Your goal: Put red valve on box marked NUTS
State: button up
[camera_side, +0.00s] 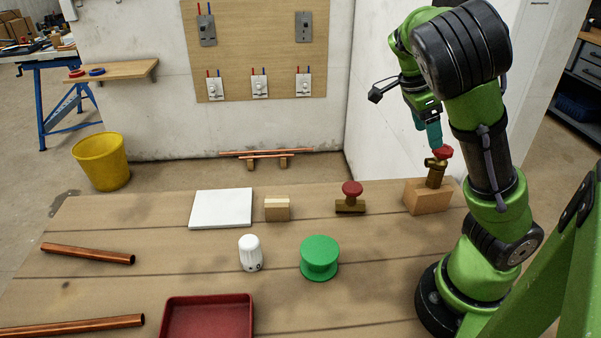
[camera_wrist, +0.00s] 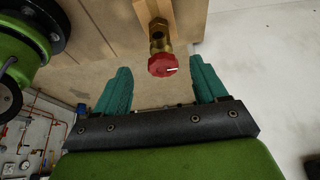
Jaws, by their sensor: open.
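A brass valve with a red knob (camera_side: 443,153) stands slightly tilted on a wooden block (camera_side: 427,198) at the right of the table. Its red knob (camera_wrist: 162,66) and brass body (camera_wrist: 158,35) also show in the wrist view. My gripper (camera_side: 435,140) is open just above this knob. In the wrist view the knob appears between the two teal fingers, with space on both sides. A second brass valve with a red knob (camera_side: 352,189) stands on the table further left. I can read no NUTS marking on any box. A small wooden box (camera_side: 277,210) with a pale top sits left of the second valve.
A white plate (camera_side: 221,208), a white knob-like part (camera_side: 250,252) and a green round part (camera_side: 319,257) are on the table. A red tray (camera_side: 207,318) is at the front and copper pipes (camera_side: 88,254) lie left. A white wall (camera_side: 396,150) rises behind the block.

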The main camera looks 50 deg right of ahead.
jog(key=w+a+f+n+t+y, duration=0.25)
jog(key=a+f+n+y, duration=0.25)
jog(key=a+f+n, duration=0.35)
jog(key=a+r+n+t, duration=0.8)
jog(key=a+r+n, duration=0.4)
jog(key=a+n, duration=0.2)
jog(key=shift+w+a+r, duration=0.15)
jog(key=shift+a+r, duration=0.2)
jog(key=shift+a, duration=0.2)
